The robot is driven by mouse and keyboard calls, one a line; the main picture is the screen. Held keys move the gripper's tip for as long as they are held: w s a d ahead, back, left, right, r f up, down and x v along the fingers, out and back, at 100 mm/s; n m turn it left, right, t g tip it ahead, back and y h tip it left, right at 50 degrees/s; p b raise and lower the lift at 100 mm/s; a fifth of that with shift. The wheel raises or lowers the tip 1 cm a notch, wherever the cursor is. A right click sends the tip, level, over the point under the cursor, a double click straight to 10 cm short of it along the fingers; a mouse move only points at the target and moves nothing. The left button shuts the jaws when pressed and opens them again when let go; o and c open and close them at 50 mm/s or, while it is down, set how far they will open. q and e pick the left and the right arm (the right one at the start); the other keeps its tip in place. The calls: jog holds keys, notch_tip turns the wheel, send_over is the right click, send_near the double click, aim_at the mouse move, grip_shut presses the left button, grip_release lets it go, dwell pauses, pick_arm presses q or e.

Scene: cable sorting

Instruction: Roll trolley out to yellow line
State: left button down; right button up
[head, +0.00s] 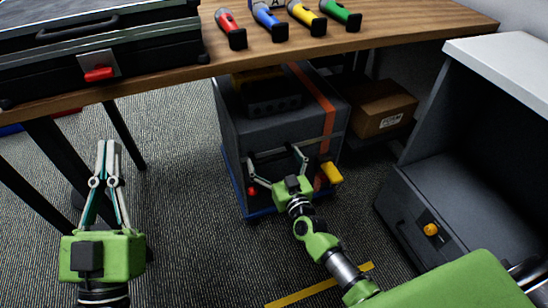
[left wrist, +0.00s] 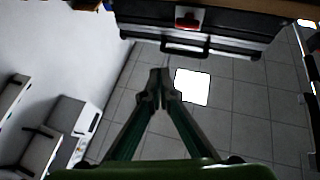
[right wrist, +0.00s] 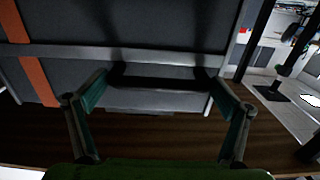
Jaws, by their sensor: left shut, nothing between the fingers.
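The trolley (head: 270,125) is a dark grey box with an orange stripe and a blue base, standing under the wooden table. A dark handle bar (right wrist: 160,83) runs across its face in the right wrist view. My right gripper (head: 276,157) is at this face, its fingers spread wide near the two ends of the bar; I cannot tell if they touch it. The yellow line (head: 300,294) is on the carpet in front of the trolley, partly hidden by my right arm. My left gripper (head: 108,146) is shut and empty, left of the trolley.
The wooden table (head: 180,80) overhangs the trolley and carries a black case (head: 150,45) and several coloured-handled tools. A cardboard box (head: 382,108) sits right of the trolley. A grey cabinet (head: 425,225) stands at the right. Carpet is clear between my arms.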

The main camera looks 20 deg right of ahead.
jog(key=s+p, duration=0.2)
jog(key=s, duration=0.2)
jog(key=shift+s+d+r, duration=0.1)
jog(key=shift+s+d, duration=0.05)
jog(key=shift+s, duration=0.05)
pick_arm(q)
jog(key=s+a+f+g+y+p, duration=0.1)
jog(key=a+f+g+y, duration=0.1)
jog(key=f+g, duration=0.6)
jog(key=a+f+g+y+p, duration=0.1)
jog(key=f+g+y+p, duration=0.15)
jog(key=f, duration=0.95)
jog(key=s+a+f+n+g+y+p, duration=0.1)
jog(key=s+a+f+g+p, duration=0.15)
jog(key=s+f+g, duration=0.4)
jog(key=s+a+f+g+y+p, duration=0.1)
jog(key=s+a+g+p, duration=0.15)
jog(key=s, duration=0.65)
jog(key=x, duration=0.6)
jog(key=shift+s+p, duration=0.25)
jog(key=shift+p, duration=0.05)
pick_arm(e)
jog(key=s+d, duration=0.1)
jog(key=s, duration=2.6)
pick_arm(q)
jog(key=shift+d+f+g+h, duration=0.1)
jog(key=shift+d+g+h, duration=0.05)
jog(key=shift+g+h, duration=0.1)
pick_arm(e)
jog(key=shift+s, duration=0.1)
